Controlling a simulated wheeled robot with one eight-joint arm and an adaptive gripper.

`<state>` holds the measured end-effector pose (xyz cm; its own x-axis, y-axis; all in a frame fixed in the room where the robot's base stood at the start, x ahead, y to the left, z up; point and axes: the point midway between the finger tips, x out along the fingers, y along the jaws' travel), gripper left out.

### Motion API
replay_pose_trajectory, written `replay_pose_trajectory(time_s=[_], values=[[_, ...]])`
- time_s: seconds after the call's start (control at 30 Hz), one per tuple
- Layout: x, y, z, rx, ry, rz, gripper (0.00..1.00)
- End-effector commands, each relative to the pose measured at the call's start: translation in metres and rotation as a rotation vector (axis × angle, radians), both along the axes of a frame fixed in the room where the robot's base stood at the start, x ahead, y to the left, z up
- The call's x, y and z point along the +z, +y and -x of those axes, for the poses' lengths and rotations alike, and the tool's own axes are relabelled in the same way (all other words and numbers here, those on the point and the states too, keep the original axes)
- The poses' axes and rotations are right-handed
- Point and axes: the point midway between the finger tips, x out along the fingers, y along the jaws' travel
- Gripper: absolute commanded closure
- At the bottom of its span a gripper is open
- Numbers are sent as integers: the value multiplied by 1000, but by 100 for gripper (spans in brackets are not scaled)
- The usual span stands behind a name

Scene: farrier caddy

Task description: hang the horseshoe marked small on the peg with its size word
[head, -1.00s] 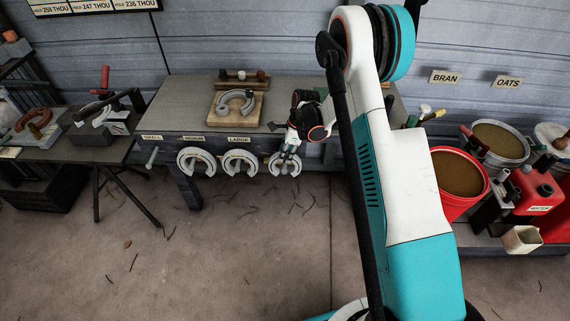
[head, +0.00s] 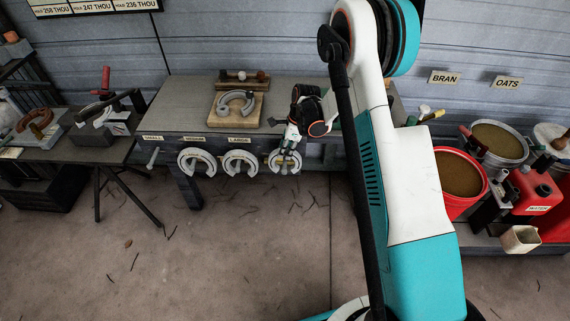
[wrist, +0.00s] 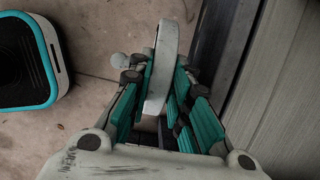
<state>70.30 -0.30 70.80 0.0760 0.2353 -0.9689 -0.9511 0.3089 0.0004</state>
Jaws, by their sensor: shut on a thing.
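A grey horseshoe (head: 275,166) sits at the bench front, right of two others, with my gripper (head: 288,152) at its upper part. In the wrist view my gripper (wrist: 160,100) is shut on this horseshoe (wrist: 165,55), seen edge-on between the teal pads. Its size mark cannot be read. The SMALL label (head: 152,138) is on the bench edge above a bare peg (head: 152,158). Horseshoes hang below the MEDIUM label (head: 193,139) and the LARGE label (head: 239,140). Whether the gripped horseshoe is on a peg cannot be told.
The bench (head: 185,110) holds a wooden board (head: 222,112) with another horseshoe on it. A side table (head: 95,152) stands left. A red bucket (head: 458,200) and other containers stand right. Floor (head: 240,240) in front of the bench is clear apart from scattered dark bits.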

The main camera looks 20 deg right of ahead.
Motion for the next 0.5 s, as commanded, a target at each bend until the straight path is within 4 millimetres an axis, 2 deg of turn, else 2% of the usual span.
replay_pose_trajectory(time_s=[0.5], values=[[29,0,0,0,0,0,100]])
